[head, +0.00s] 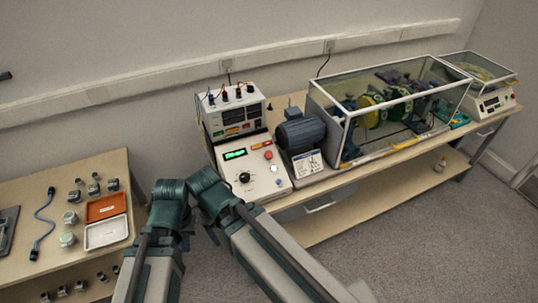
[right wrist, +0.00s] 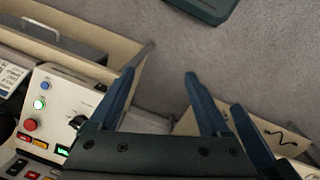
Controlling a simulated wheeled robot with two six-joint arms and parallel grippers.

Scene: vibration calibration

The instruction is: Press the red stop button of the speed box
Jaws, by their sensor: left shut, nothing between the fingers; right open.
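The speed box (head: 249,172) is a white sloped panel on the long bench in the head view, with a green display, a black knob and lamps. Its red stop button (head: 268,155) is near the upper right of the panel; it also shows at the left of the right wrist view (right wrist: 30,125). My left gripper (head: 187,240) is shut and empty, low in front of the gap between the benches, apart from the box. My right gripper (right wrist: 159,74) is open and empty in the right wrist view, with floor between its fingers. Its fingers are hard to make out in the head view.
A power supply (head: 236,112) with leads stands behind the speed box. A motor (head: 301,132) and a glass-walled case (head: 350,115) stand to its right. The left bench (head: 20,262) holds an orange tray (head: 107,206), a white tray (head: 106,232) and small parts.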

